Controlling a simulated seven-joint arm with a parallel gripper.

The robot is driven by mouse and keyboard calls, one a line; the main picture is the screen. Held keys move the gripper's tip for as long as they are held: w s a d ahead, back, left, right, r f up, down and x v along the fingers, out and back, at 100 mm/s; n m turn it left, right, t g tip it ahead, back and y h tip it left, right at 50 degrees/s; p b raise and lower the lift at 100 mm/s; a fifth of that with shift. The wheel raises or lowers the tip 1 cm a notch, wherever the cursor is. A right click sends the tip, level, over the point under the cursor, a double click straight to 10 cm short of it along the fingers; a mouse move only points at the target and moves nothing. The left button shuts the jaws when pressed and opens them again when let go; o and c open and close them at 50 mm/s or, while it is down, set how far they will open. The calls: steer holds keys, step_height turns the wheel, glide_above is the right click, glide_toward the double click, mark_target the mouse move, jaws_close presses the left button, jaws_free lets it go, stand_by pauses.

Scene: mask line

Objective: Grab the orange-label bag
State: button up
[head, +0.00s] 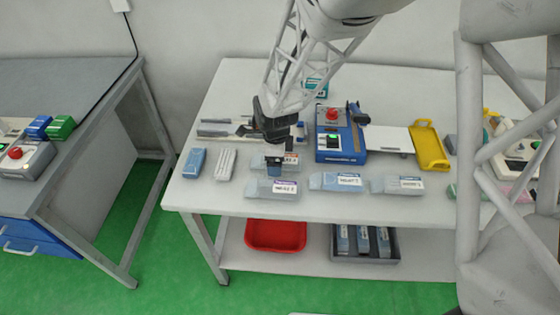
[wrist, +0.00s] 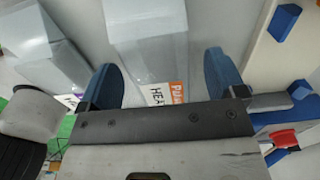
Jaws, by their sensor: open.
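The orange-label bag (wrist: 146,45) is a clear grey packet with an orange and white label, lying in the middle of the wrist view. In the head view the bag (head: 258,161) lies on the white table, partly hidden under my gripper. My gripper (wrist: 163,82) is open, with one blue finger on each side of the bag's label end. In the head view my gripper (head: 274,160) is right over the bag. I cannot tell whether the fingers touch it.
A purple-label bag (head: 270,188) lies just in front, and bags with other labels (head: 335,182) (head: 397,185) lie to its right. A blue machine (head: 341,143) with a red button stands close on the right, beside a yellow tray (head: 428,147). A red bin (head: 276,235) sits below.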

steer(key=c, duration=1)
steer(key=shift+r, duration=0.15)
steer(key=shift+r, duration=0.85)
steer(key=shift+s+d+r, duration=0.1)
steer(key=shift+s+r, duration=0.1)
steer(key=shift+r, duration=0.65)
steer(key=s+d, duration=0.2)
steer(key=s, duration=0.2)
steer(key=s+d+r, duration=0.1)
steer(key=s+d, duration=0.1)
steer(key=s, duration=0.3)
steer(key=s+d, duration=0.2)
steer(key=s, duration=0.3)
steer(key=shift+s+d+r, duration=0.1)
steer(key=shift+d+r, duration=0.05)
